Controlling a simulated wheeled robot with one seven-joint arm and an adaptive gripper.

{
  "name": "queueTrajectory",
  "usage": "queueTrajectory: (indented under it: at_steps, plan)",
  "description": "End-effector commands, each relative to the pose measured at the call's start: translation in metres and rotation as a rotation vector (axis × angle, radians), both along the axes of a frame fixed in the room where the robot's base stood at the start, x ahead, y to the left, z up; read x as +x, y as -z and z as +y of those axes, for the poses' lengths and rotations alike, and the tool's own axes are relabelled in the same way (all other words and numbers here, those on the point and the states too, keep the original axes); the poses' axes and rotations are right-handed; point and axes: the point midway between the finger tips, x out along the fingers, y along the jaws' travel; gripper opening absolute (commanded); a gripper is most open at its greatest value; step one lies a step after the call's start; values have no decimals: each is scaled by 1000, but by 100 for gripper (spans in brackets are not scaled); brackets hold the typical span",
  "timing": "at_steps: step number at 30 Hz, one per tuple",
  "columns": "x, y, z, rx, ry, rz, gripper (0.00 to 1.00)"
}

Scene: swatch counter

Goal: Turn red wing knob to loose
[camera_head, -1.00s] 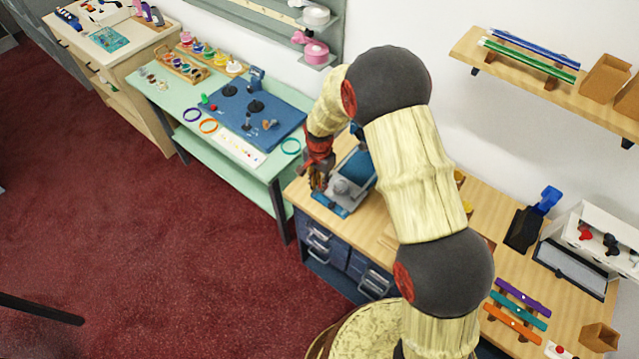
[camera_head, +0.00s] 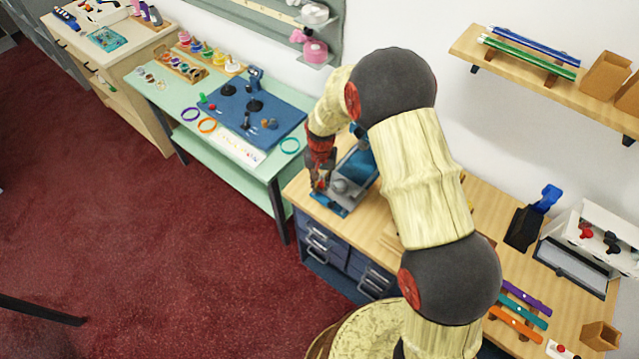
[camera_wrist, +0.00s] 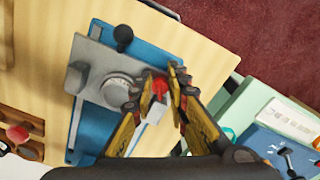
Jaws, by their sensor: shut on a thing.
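The red wing knob (camera_wrist: 159,86) shows in the wrist view at the side of a grey block on a blue-based device. My gripper (camera_wrist: 162,77) has its yellow-and-black fingers on either side of the knob and is shut on it. The fingers partly hide the knob. A round grey dial (camera_wrist: 117,90) sits on the grey block (camera_wrist: 96,62) beside it. In the head view my gripper (camera_head: 320,184) is at the left side of the device (camera_head: 358,165), near the wooden counter's left edge. The knob's markings cannot be made out.
A black ball-ended knob (camera_wrist: 123,36) stands on the device near the gripper. A mint-green table (camera_head: 170,103) with a blue panel (camera_head: 281,124) stands to the left, across a narrow gap. Coloured bars (camera_head: 516,312) and a black stand (camera_head: 524,227) are farther right on the counter.

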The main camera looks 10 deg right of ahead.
Motion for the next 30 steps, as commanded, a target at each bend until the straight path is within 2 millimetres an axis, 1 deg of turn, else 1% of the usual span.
queueTrajectory:
  at_steps: [21,30]
  plan:
    - [0,0,-11,0,-675,2,0]
    - [2,0,-13,0,-912,1,0]
